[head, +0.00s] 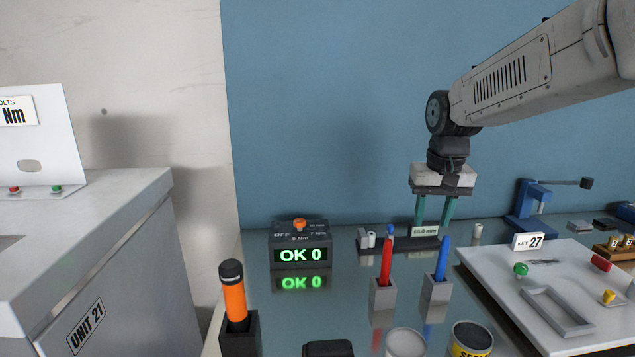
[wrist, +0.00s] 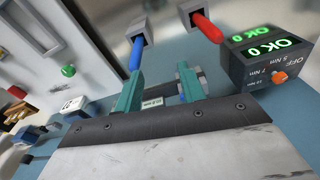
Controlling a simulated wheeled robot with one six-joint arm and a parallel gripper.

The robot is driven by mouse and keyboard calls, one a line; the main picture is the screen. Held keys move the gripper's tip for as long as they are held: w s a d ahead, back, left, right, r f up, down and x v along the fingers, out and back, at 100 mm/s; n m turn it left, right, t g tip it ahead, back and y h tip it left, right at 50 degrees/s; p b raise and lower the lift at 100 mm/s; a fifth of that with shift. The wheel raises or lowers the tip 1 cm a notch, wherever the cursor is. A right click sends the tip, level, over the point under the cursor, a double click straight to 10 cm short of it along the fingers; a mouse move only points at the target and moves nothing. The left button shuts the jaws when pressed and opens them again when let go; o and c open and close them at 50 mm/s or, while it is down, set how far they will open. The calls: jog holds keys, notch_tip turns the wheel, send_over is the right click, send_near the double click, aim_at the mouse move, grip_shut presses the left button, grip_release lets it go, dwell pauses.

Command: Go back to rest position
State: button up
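My gripper (head: 434,222) hangs from my arm at the right of the head view, pointing down, with its two teal fingers apart. In the wrist view, the gripper (wrist: 159,62) also shows spread fingers with no object held between them. A dark stand (head: 398,243) with a "25.0 mm" label is behind and below the fingertips. In the wrist view its label (wrist: 152,103) shows between the fingers. I cannot tell whether the fingers touch the stand.
A red pen (head: 386,262) and a blue pen (head: 442,262) stand in grey holders in front of the gripper. A torque display (head: 301,256) reads "OK 0". A white panel (head: 500,276) lies right, a blue press (head: 530,205) behind it. An orange-handled tool (head: 234,298) stands front left.

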jog(key=s+d+r+t, duration=0.2)
jog(key=s+r, duration=0.2)
jog(key=s, duration=0.5)
jog(key=s+f+g, duration=0.1)
jog(key=s+f, duration=0.2)
jog(key=s, duration=0.8)
jog(key=s+d+f+g, duration=0.1)
jog(key=s+f, duration=0.3)
jog(key=s, duration=0.8)
jog(key=shift+d+n, duration=0.15)
jog(key=shift+n, duration=0.15)
